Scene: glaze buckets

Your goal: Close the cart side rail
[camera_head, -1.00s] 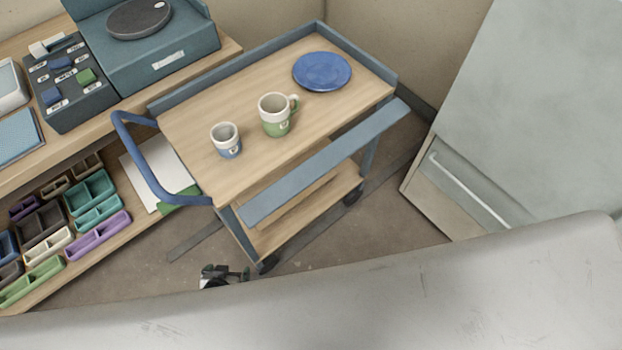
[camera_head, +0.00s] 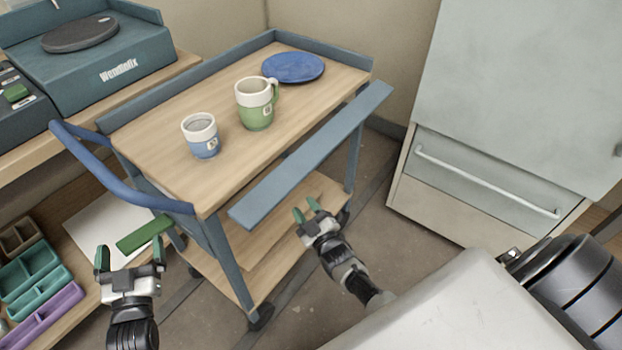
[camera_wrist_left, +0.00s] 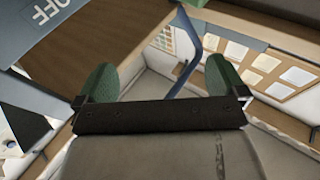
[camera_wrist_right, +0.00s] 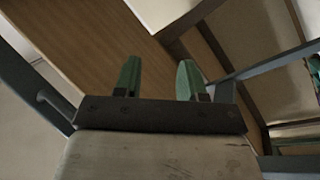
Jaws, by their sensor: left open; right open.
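The cart (camera_head: 180,170) has a wooden top with blue raised edges on its far sides. Its side rail (camera_head: 312,155), a flat blue bar, hangs folded outward along the near long side, with a gap between it and the top. My right gripper (camera_head: 309,208) is open and empty, just below and in front of the rail, apart from it. My left gripper (camera_head: 130,256) is open and empty at the lower left, below the cart's blue handle (camera_head: 120,185). The left wrist view shows its fingers (camera_wrist_left: 160,82) apart; the right wrist view shows those fingers (camera_wrist_right: 160,80) apart too.
On the cart top stand a blue-and-white cup (camera_head: 201,140), a green-and-white mug (camera_head: 256,108) and a blue plate (camera_head: 293,67). A grey cabinet with a bar handle (camera_head: 485,182) stands at the right. Shelves with trays (camera_head: 40,275) are at the left.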

